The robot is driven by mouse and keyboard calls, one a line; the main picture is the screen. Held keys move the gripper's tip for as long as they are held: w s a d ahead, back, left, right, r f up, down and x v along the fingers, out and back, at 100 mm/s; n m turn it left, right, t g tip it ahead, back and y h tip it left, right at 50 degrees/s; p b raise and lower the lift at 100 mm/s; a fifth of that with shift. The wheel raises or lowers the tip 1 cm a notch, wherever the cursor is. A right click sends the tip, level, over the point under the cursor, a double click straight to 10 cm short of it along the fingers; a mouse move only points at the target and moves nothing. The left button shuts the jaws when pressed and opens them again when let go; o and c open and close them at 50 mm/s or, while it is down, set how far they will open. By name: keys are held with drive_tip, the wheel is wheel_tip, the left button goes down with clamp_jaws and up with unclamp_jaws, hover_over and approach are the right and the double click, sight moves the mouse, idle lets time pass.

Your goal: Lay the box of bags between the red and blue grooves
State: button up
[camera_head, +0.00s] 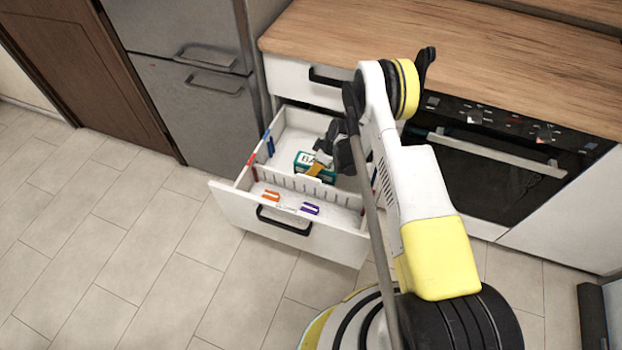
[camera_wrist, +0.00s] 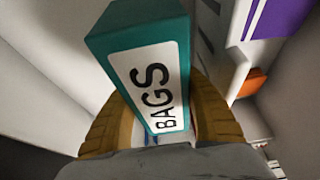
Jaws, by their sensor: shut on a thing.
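The box of bags (camera_head: 303,159) is a teal box with a white label reading BAGS; it also shows large in the wrist view (camera_wrist: 145,65). My gripper (camera_head: 320,166) is shut on it, with a yellow-brown finger on each side in the wrist view (camera_wrist: 160,118). The box is within the open white drawer (camera_head: 232,207), behind a slotted divider (camera_head: 300,184). I cannot tell whether it touches the drawer floor. On the drawer's left wall are a red mark (camera_head: 252,160) near the divider and a blue mark (camera_head: 269,143) farther back. My arm hides part of the right wall.
The wooden counter (camera_head: 450,50) overhangs the drawer's back. A black oven (camera_head: 480,160) stands to the right, and a grey fridge (camera_head: 200,100) to the left.

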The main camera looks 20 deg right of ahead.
drive_tip(key=shift+a+f, duration=0.35)
drive_tip(key=shift+f, duration=0.1)
wheel_tip(320, 180, down, 4)
drive_tip(key=shift+r+b, duration=0.2)
drive_tip(key=shift+b, duration=0.95)
drive_tip(key=o, duration=1.1)
drive_tip(key=shift+r, duration=0.1)
drive_tip(key=p+v, duration=0.4)
drive_tip(key=v, duration=0.7)
drive_tip(key=shift+s+d+r+p, duration=0.1)
drive_tip(key=shift+s+r+p, duration=0.05)
drive_tip(key=shift+r+p, duration=0.2)
drive_tip(key=s+a+r+m+t+h, duration=0.1)
drive_tip(key=s+r+m, duration=0.15)
drive_tip(key=r, duration=1.35)
drive_tip(key=s+a+r+m+t+h, duration=0.1)
drive_tip(key=s+r+m, duration=0.15)
drive_tip(key=r, duration=1.25)
drive_tip(key=s+r+m+t, duration=0.1)
drive_tip(key=s+r+m, duration=0.1)
drive_tip(key=s+r, duration=0.2)
drive_tip(key=s+a+r+m+h, duration=0.1)
drive_tip(key=s+r, duration=0.3)
drive_tip(key=s, duration=0.6)
drive_tip(key=s+r+m+t, duration=0.1)
drive_tip(key=s+r, duration=0.3)
drive_tip(key=s, duration=0.4)
drive_tip(key=shift+s+a+r+m+t+h, duration=0.1)
drive_tip(key=shift+a+m+t+h, duration=0.2)
drive_tip(key=shift+m, duration=0.6)
